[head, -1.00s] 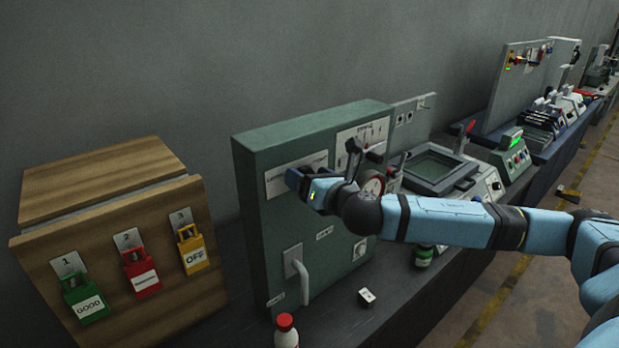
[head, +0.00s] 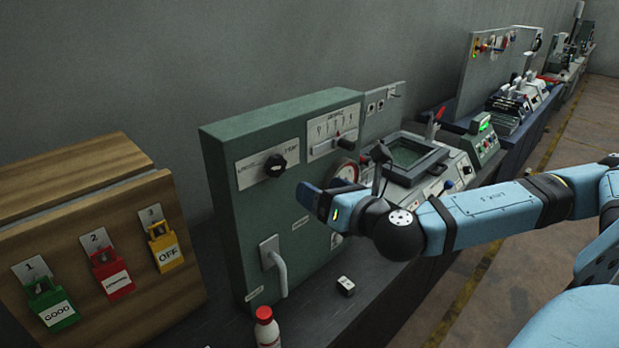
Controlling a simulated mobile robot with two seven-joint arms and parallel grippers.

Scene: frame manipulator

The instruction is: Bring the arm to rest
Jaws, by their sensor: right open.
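My right arm, light blue with black joints, comes in from the right edge. Its gripper (head: 310,193) is in front of the green control cabinet (head: 222,200), below and to the right of the black rotary knob (head: 275,165). The gripper is open and I see nothing between its fingers. It appears apart from the knob. The gripper and wrist hide part of the cabinet's lower right front and part of the round gauge (head: 346,171). My left gripper is not in view.
A wooden box (head: 110,250) with green, red and yellow padlocks stands at the left. A white bottle with a red cap (head: 267,330) and a small white block (head: 345,286) are on the dark bench. Other devices line the bench to the right. Open floor lies beyond its edge.

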